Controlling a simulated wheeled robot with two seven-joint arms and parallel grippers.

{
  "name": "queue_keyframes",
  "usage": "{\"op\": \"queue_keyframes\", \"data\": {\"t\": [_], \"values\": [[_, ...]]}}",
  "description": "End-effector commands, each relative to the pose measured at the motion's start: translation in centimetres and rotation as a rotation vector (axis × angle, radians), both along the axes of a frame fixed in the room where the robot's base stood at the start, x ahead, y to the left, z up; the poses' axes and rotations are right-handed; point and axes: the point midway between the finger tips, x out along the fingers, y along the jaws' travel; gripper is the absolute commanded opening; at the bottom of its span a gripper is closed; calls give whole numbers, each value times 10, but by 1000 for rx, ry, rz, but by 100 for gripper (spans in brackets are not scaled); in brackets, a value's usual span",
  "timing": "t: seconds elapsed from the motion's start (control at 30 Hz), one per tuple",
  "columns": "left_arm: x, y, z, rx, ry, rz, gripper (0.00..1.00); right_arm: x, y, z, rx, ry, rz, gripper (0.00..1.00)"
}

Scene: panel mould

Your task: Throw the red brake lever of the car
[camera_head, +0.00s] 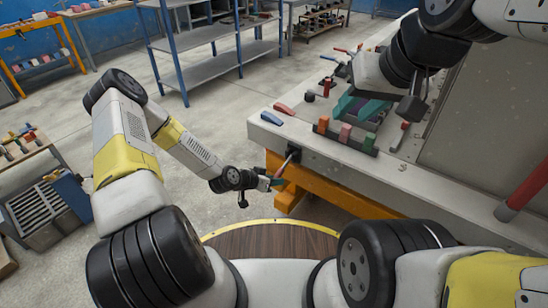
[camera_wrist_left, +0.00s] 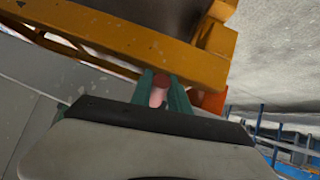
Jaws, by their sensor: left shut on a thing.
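The red brake lever (camera_head: 281,171) sticks out from a dark bracket at the near left corner of the grey-white bench, its metal rod running to a red handle. My left gripper (camera_head: 276,181) is at the handle. In the left wrist view the round pinkish-red handle end (camera_wrist_left: 159,84) sits between the two teal fingers (camera_wrist_left: 161,94), which are shut on it. My right gripper (camera_head: 370,78) hangs above the bench at the upper right.
An orange beam (camera_head: 335,193) runs below. A thick red bar (camera_head: 525,190) rises at right.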

Motion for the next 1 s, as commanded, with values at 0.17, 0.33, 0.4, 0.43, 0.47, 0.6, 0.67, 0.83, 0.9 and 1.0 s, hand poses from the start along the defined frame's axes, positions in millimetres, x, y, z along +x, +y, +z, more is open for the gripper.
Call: {"op": "queue_keyframes", "data": {"t": [0.17, 0.33, 0.4, 0.43, 0.47, 0.6, 0.67, 0.83, 0.9, 1.0], "values": [[2, -2, -12, -50, -63, 0, 0, 0, 0, 0, 0, 0, 0, 36], [4, -4, -16, -76, -101, -1, 0, 0, 0, 0, 0, 0, 0, 36], [5, -4, -17, -81, -110, -1, 0, 0, 0, 0, 0, 0, 0, 36], [5, -4, -18, -83, -112, -1, 0, 0, 0, 0, 0, 0, 0, 36], [5, -4, -18, -85, -115, -1, 0, 0, 0, 0, 0, 0, 0, 36], [5, -5, -18, -87, -119, -3, 0, 0, 0, 0, 0, 0, 0, 36], [5, -5, -18, -87, -119, -3, 0, 0, 0, 0, 0, 0, 0, 36], [5, -5, -19, -86, -117, -2, 0, 0, 0, 0, 0, 0, 0, 36], [5, -5, -19, -86, -117, -2, 29, 0, 0, 0, 0, 0, 0, 36], [6, -5, -18, -86, -118, -1, 43, 0, 0, 0, 0, 0, 0, 36]]}}
